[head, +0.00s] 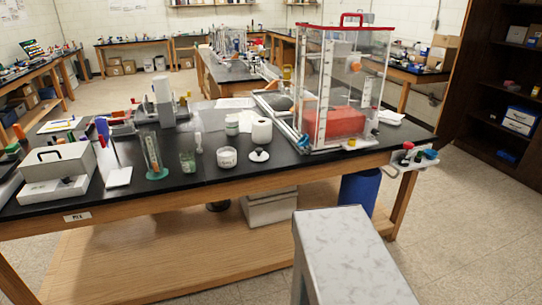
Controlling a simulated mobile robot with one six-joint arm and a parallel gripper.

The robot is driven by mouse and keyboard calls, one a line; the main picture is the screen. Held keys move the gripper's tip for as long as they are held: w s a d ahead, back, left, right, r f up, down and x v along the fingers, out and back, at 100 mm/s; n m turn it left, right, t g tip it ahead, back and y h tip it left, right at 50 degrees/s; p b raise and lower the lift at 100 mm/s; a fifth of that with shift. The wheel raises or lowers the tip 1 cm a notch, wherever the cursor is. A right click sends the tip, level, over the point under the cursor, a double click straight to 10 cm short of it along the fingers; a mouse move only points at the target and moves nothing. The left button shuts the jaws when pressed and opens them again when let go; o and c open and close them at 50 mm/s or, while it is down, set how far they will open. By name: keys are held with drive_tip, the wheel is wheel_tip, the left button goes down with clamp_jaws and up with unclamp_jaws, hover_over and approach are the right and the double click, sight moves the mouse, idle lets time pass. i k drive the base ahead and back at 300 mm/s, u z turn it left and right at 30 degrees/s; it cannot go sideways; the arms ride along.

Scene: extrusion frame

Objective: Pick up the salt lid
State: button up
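On the black-topped lab bench (205,185), a small white disc with a raised knob (259,156) lies near the front edge and looks like the salt lid. Just left of it stands a short, wide glass jar (227,158) with white contents, probably the salt jar; I cannot read any label. The disc lies apart from the jar, with bare bench top around it. My gripper is not in view, so its state and its place relative to the lid do not show.
A clear tank with a red rim (343,80) stands to the right of the lid. A white roll (261,131) is behind it. A green-tinted beaker (187,160) and a cylinder on a green base (152,155) stand to the left. A blue bin (358,190) is under the bench.

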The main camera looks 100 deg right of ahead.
sight(259, 155)
drive_tip(key=z, duration=0.05)
drive_tip(key=k, duration=0.9)
drive_tip(key=z, duration=1.55)
drive_tip(key=i, duration=0.5)
drive_tip(key=u, duration=0.15)
drive_tip(key=k, duration=0.65)
